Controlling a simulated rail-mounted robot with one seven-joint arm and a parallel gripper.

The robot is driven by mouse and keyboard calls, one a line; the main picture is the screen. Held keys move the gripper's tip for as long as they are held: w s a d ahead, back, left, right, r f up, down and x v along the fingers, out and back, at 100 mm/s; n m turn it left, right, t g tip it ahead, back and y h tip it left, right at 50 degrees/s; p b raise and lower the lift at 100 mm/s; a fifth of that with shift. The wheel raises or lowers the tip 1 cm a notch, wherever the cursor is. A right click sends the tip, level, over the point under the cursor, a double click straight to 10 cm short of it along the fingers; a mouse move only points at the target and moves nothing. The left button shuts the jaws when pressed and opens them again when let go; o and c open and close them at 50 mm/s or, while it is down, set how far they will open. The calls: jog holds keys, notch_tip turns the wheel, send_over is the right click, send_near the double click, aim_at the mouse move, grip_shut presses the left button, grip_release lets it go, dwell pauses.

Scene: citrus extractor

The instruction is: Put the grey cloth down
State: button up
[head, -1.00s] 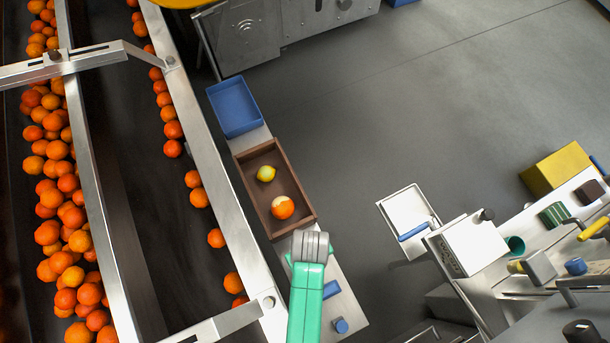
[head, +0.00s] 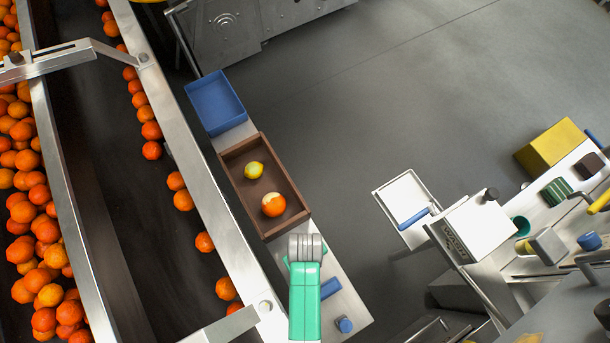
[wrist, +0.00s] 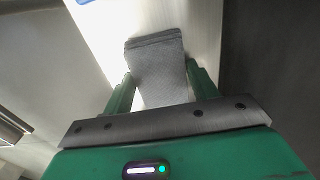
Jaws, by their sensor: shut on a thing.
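The grey cloth (wrist: 157,68) is a folded, ribbed-edged pad between the two green fingers of my gripper (wrist: 160,84) in the wrist view. My gripper is shut on it. In the head view the cloth (head: 307,246) shows at the end of my green gripper (head: 305,264), just below the brown tray's near end. It is over the narrow metal ledge (head: 341,292). I cannot tell whether the cloth touches the ledge.
The brown tray (head: 291,183) holds a lemon (head: 254,170) and a partly peeled orange (head: 273,204). A blue tray (head: 216,103) stands beyond. A blue block (head: 331,287) and blue knob (head: 344,324) are right of my gripper. The orange-filled conveyor (head: 90,200) runs left.

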jog(key=o, duration=0.9)
notch_tip(320, 180, up, 12)
jog(key=p, duration=0.6)
jog(key=shift+r, duration=0.1)
